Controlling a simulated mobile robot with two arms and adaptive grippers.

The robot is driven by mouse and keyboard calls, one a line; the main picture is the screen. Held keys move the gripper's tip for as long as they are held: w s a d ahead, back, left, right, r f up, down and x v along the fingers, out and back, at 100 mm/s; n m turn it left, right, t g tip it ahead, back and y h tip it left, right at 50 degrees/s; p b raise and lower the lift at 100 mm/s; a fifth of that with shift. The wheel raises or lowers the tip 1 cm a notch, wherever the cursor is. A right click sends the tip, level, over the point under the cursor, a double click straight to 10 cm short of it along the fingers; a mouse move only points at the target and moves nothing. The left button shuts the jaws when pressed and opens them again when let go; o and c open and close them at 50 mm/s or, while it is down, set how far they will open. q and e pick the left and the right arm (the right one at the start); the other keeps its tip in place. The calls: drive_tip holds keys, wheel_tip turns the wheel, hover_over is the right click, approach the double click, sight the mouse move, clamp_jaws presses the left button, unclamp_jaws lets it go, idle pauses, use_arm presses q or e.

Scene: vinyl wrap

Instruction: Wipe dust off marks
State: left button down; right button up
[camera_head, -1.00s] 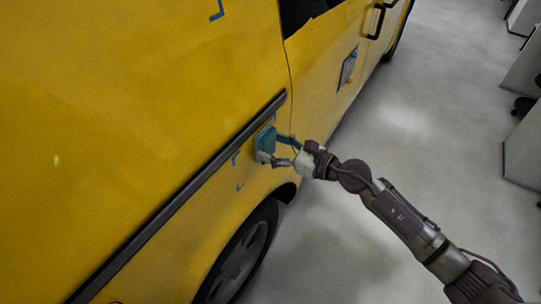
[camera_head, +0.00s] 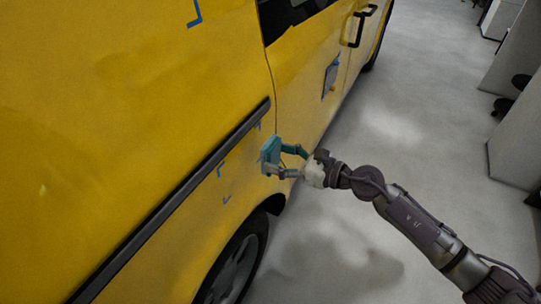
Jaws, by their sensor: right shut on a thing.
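My right gripper (camera_head: 288,162) comes in from the lower right and is shut on a teal block-like wiping pad (camera_head: 269,155). The pad is at the side of the yellow van (camera_head: 120,120), just below the front end of the black trim strip (camera_head: 200,180). I cannot tell whether the pad touches the panel. Blue corner marks show on the van: one at the top (camera_head: 196,14), and small ones left of the pad (camera_head: 221,168) and lower down (camera_head: 227,199). Faint darker smudges show on the yellow paint. My left gripper is not in view.
A wheel (camera_head: 233,270) is below the pad. A small dark and blue panel (camera_head: 331,79) is on the van's door, with a black handle (camera_head: 360,25) farther up. Grey cabinets (camera_head: 515,145) stand at the right. The grey floor (camera_head: 400,110) between is clear.

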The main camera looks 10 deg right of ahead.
drive_tip(key=shift+v, duration=0.8)
drive_tip(key=shift+s+f, duration=0.1)
drive_tip(key=shift+s+d+f+b, duration=0.15)
drive_tip(key=shift+s+d+b, duration=0.15)
drive_tip(key=shift+d+b, duration=0.25)
drive_tip(key=shift+b+v, duration=0.3)
drive_tip(key=shift+v, duration=0.55)
